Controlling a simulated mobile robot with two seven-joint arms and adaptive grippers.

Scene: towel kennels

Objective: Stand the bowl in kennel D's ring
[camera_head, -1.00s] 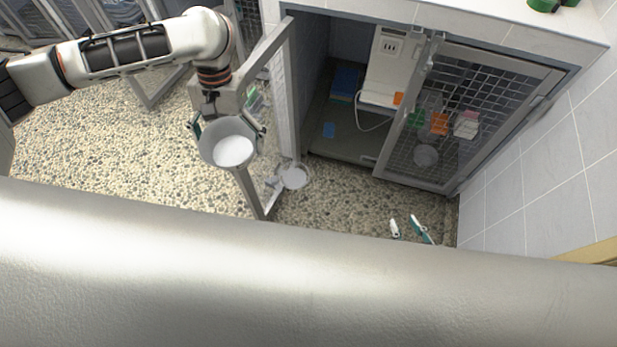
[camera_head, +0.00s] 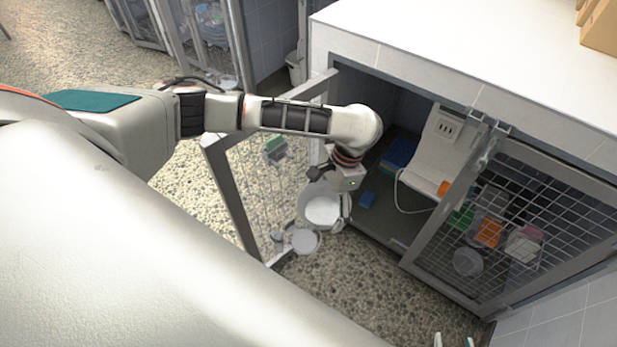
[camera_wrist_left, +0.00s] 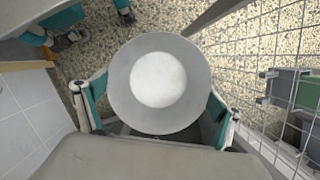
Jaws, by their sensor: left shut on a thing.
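The grey bowl (camera_head: 312,218) with a white round inside is held by my left gripper (camera_head: 325,205), in front of the kennel opening. In the left wrist view the bowl (camera_wrist_left: 120,82) sits upright between the two teal-padded fingers (camera_wrist_left: 157,108). A pale round ring holder (camera_head: 305,241) is at the open mesh door, just below and left of the bowl in the head view; the two look apart. I see no kennel letter. My right gripper (camera_head: 453,341) shows only its separated fingertips at the bottom edge of the head view.
The open door's frame (camera_head: 228,190) stands left of the bowl. A closed mesh door (camera_head: 520,235) is right, with another round holder (camera_head: 467,262). Pebbled floor (camera_head: 345,290) is clear.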

